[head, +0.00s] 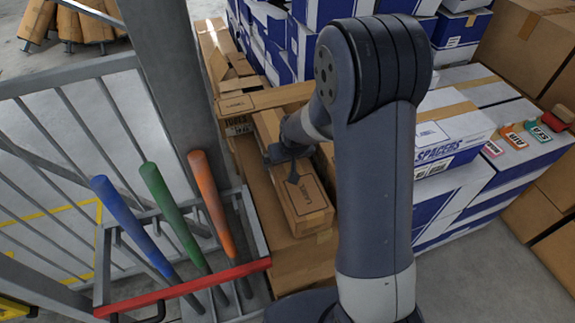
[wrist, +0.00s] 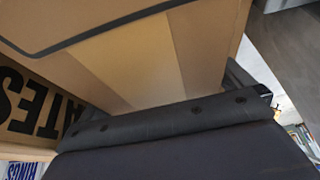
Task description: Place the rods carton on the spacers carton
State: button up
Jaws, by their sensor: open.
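The spacers carton (head: 450,140), white and blue with its name on the side, lies on the white-and-blue cartons right of my arm. My gripper (head: 285,165) is over a long brown carton (head: 306,208) in the left-hand stack, and my arm hides part of it. No carton shows a readable rods name, so I cannot tell whether this is the rods carton. In the wrist view a brown carton face (wrist: 150,60) fills the area before my open gripper (wrist: 165,98). Its fingers show near that carton's left and right sides; I cannot tell whether they touch.
A rack with blue, green and orange-handled bats (head: 205,190) and a red front bar stands at left, beside a grey post (head: 173,60) and railing. Small colored tags (head: 515,138) lie on cartons right of the spacers carton. Blue-and-white cartons stack behind my arm.

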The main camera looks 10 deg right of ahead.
jog(key=shift+f, duration=0.1)
jog(key=shift+w, duration=0.15)
jog(key=c, duration=1.6)
jog(key=shift+o, duration=0.2)
notch_tip(320, 180, up, 18)
jog(key=p, duration=0.1)
